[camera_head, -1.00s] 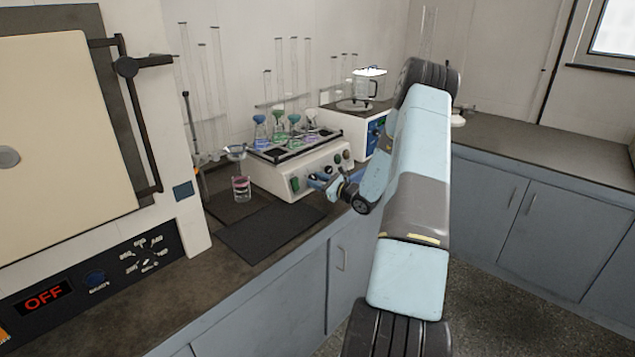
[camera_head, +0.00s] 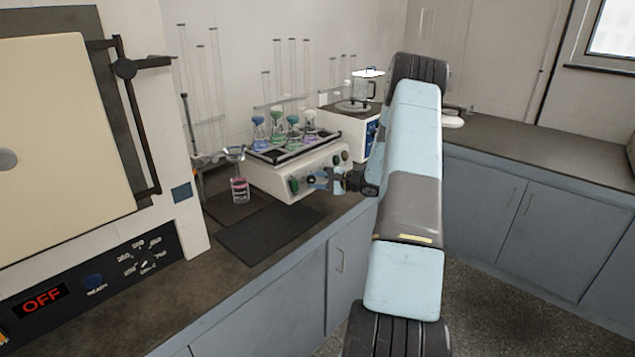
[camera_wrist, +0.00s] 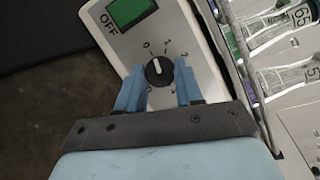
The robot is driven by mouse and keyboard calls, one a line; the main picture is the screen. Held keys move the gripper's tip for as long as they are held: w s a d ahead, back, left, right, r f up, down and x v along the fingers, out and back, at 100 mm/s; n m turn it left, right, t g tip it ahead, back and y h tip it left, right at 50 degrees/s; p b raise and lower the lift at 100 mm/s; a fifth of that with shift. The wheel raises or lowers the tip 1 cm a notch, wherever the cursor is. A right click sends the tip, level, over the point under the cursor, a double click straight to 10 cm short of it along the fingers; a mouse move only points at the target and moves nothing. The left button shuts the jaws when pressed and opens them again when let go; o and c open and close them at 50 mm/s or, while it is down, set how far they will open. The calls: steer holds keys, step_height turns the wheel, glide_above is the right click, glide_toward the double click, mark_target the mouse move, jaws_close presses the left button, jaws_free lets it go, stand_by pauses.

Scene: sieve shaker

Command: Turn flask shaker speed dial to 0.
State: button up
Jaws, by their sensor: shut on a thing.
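The flask shaker (camera_head: 278,182) is a cream box on the bench, with flasks on its top rack. In the wrist view its speed dial (camera_wrist: 159,72) is a small black knob with a white pointer line on a white panel. The pointer leans up and slightly left, and appears to line up with the printed 0. My gripper (camera_wrist: 157,82) has its two blue fingers on either side of the dial, shut on it. In the head view my gripper (camera_head: 318,180) is at the shaker's front panel and covers part of it, and the dial is too small to read.
A green switch (camera_wrist: 130,10) marked OFF is beside the dial. A dark mat (camera_head: 268,234) lies in front. A second device with a jug (camera_head: 362,90) stands behind to the right.

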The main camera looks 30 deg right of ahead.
steer(key=shift+d+n+g, duration=0.15)
steer(key=shift+n+g, duration=0.25)
steer(key=shift+n, duration=0.7)
steer(key=o, duration=1)
steer(key=shift+o, duration=0.2)
steer(key=v, duration=1.3)
steer(key=shift+s, duration=0.25)
steer(key=shift+r, duration=0.15)
